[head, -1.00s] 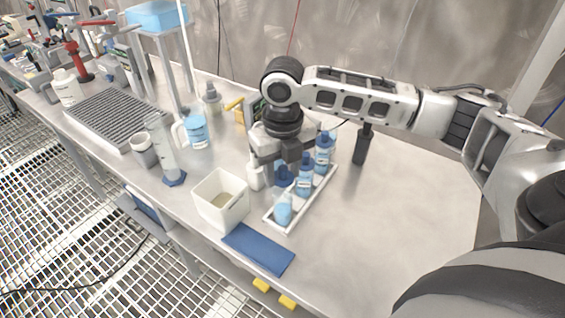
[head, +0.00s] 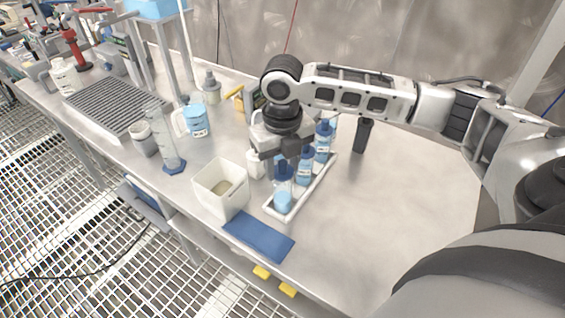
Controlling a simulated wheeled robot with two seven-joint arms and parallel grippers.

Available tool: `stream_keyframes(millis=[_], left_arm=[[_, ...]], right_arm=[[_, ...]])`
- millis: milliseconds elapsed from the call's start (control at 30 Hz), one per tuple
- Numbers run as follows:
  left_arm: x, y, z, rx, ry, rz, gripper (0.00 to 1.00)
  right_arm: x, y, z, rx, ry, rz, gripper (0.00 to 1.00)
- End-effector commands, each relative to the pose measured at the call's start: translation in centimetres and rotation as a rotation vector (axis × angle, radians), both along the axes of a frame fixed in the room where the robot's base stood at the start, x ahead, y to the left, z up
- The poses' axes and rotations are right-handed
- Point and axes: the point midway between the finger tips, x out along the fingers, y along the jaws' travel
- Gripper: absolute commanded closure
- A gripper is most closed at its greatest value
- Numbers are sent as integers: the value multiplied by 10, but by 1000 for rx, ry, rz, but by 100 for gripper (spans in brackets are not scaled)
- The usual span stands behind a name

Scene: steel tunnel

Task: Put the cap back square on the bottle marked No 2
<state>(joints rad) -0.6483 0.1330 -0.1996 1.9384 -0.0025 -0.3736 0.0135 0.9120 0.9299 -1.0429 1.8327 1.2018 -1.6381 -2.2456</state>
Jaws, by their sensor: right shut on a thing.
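My right gripper (head: 283,158) is shut on a blue cap (head: 284,173) and points down over the white rack (head: 317,188). The cap is right over the front light-blue bottle (head: 283,201), which stands upright at the rack's near end. I cannot tell whether cap and bottle neck touch, or whether the cap is quite level. A second bottle (head: 305,172) and a third bottle (head: 322,146), both with blue caps, stand behind it, and part of another shows at the far end. The bottle numbers are too small to read. My left gripper is not in view.
A white open bin (head: 207,201) stands left of the rack, and a blue mat (head: 259,236) lies in front. A small white bottle (head: 254,165) is close by the gripper. A black upright thing (head: 363,135) stands right of the rack. The bench is clear on the right.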

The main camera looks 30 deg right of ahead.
Motion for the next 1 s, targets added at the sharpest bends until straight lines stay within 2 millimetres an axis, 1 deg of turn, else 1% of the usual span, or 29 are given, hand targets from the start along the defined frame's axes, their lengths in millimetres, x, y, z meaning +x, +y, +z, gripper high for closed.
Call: stream_keyframes(millis=[200, 500, 1000], left_arm=[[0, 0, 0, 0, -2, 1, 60], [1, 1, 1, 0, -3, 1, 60], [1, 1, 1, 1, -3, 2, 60]], right_arm=[[0, 0, -2, 0, 1, 0, 81], [0, 0, -13, 0, 1, 0, 81], [0, 0, -16, 0, 1, 0, 81]])
